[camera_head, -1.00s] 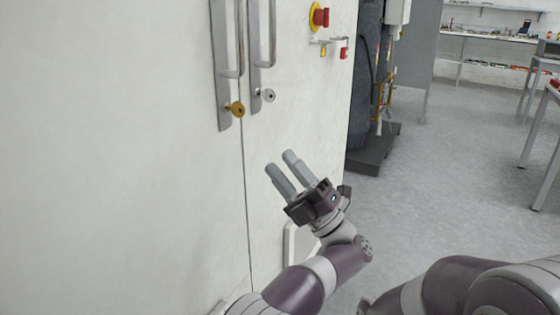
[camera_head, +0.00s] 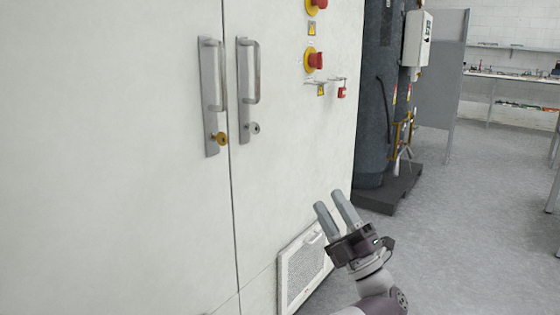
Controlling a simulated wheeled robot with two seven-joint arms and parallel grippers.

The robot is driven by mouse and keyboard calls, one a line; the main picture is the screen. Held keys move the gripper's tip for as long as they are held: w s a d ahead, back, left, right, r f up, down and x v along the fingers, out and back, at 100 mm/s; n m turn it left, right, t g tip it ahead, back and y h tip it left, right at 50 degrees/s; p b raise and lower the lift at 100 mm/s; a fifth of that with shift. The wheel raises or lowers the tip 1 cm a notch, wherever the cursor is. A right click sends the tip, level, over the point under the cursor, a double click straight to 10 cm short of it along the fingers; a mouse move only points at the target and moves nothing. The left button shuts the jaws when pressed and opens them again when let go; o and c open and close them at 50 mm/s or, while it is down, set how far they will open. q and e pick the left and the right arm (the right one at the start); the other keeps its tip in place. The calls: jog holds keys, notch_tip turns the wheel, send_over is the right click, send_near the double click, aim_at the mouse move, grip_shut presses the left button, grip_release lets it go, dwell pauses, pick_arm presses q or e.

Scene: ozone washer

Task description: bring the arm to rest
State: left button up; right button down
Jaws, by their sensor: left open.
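My left gripper (camera_head: 333,209) is at the lower right of the middle in the head view. Its two grey fingers point up and stand slightly apart, with nothing between them. It is in front of the lower right part of a white cabinet (camera_head: 120,170), and appears clear of it. Part of my left arm shows below the gripper at the bottom edge. My right gripper is not in view.
The cabinet's two doors are shut, with metal handles (camera_head: 254,75) and a brass-coloured key (camera_head: 220,138). Red and yellow knobs (camera_head: 315,60) sit on its right part. A vent grille (camera_head: 300,275) is low down. A dark tank (camera_head: 375,110) stands behind. Grey floor (camera_head: 470,210) is open at the right.

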pick_arm(q)
jog(key=w+d+f+m+t+h, duration=0.1)
jog(key=w+d+f+m+h, duration=0.3)
jog(key=m+h, duration=0.55)
jog(key=w+d+f+m+t+h, duration=0.1)
jog(key=w+d+f+m+h, duration=0.1)
jog(key=d+f+m+h, duration=0.6)
jog(key=s+a+f+m+g+h, duration=0.2)
jog(key=a+f+m+g+h, duration=0.15)
jog(key=f+g, duration=0.3)
jog(key=s+a+f+m+g+h, duration=0.2)
jog(key=a+f+m+g, duration=0.25)
jog(key=f, duration=0.25)
jog(key=s+a+f+g+y, duration=0.3)
jog(key=s+a+g, duration=0.3)
jog(key=s+a, duration=0.75)
jog(key=s+a+f+g+y, duration=0.3)
jog(key=s+a+f+g, duration=0.15)
jog(key=s+a, duration=0.9)
jog(key=s+a+r+n, duration=0.2)
jog(key=a+r, duration=0.3)
jog(key=a, duration=0.1)
notch_tip(320, 180, up, 35)
jog(key=p, duration=3.7)
jog(key=shift+w+d+r, duration=0.2)
jog(key=shift+m, duration=0.25)
